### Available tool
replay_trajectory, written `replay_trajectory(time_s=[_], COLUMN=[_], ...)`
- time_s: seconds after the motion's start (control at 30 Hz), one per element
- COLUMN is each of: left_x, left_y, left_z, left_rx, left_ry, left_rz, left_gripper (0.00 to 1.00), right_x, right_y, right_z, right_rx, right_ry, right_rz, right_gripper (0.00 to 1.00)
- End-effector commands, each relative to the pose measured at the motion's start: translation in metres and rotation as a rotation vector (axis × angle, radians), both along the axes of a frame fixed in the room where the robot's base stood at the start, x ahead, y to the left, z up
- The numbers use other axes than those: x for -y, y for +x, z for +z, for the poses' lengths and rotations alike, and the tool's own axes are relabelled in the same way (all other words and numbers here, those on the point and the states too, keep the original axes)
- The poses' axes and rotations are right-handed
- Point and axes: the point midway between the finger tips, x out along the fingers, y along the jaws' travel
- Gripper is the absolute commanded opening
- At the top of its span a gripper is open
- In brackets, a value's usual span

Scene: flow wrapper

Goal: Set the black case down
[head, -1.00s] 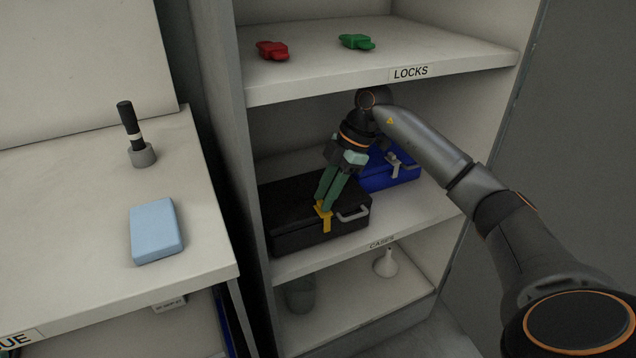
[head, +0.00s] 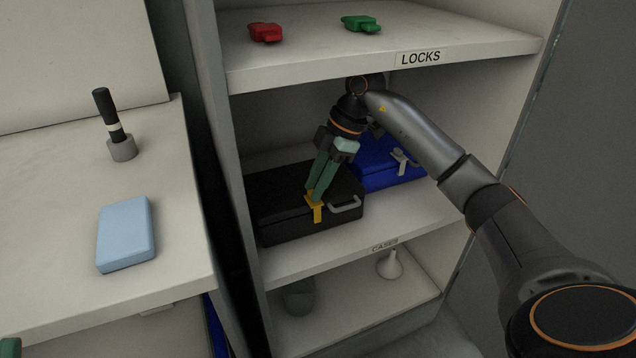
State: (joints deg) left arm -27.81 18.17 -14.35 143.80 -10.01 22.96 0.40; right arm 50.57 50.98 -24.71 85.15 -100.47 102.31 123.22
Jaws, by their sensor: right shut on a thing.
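The black case (head: 285,205) is on the middle shelf (head: 345,242), labelled CASES, with its grey handle towards the front right. A yellow T-shaped piece (head: 317,212) is at its front edge. My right gripper (head: 314,194) reaches down from above, with its green fingers closed at the top of the yellow piece. The fingers partly hide what they grip. I cannot tell whether the case's underside touches the shelf. Only a small green piece that may be my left gripper (head: 10,347) shows at the bottom left corner.
A blue case (head: 390,175) stands right of the black case, behind my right arm. Above is the LOCKS shelf (head: 470,60) with a red lock (head: 265,33) and a green lock (head: 361,23). A funnel (head: 390,265) is below. Shelf shows bare in front of the black case.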

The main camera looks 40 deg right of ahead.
Motion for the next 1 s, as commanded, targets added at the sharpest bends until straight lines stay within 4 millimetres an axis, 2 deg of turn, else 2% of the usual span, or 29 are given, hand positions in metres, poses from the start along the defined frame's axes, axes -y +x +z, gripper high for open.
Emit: replay_trajectory(time_s=[0.03, 0.3, 0.57, 0.7, 1.0], left_x=[0.000, 0.000, -0.001, -0.001, -0.002], left_y=[0.000, 0.000, 0.000, 0.000, -0.001], left_z=[0.000, 0.000, 0.003, 0.014, 0.026], left_rx=[0.000, 0.000, 0.000, -0.001, 0.016], left_ry=[0.000, -0.001, -0.006, -0.014, -0.004], left_rz=[0.000, 0.001, 0.002, 0.001, 0.010], left_gripper=[0.50, 0.50, 0.50, 0.50, 0.50], right_x=[0.000, 0.000, 0.001, 0.005, 0.067], right_y=[0.000, 0.000, 0.000, -0.002, -0.029], right_z=[0.000, 0.000, 0.002, 0.016, 0.013], right_rx=[0.000, 0.000, 0.000, 0.000, -0.005], right_ry=[0.000, 0.000, 0.000, -0.001, -0.002], right_rz=[0.000, 0.000, 0.000, -0.002, -0.006], right_gripper=[0.31, 0.59, 0.59, 0.59, 0.59])
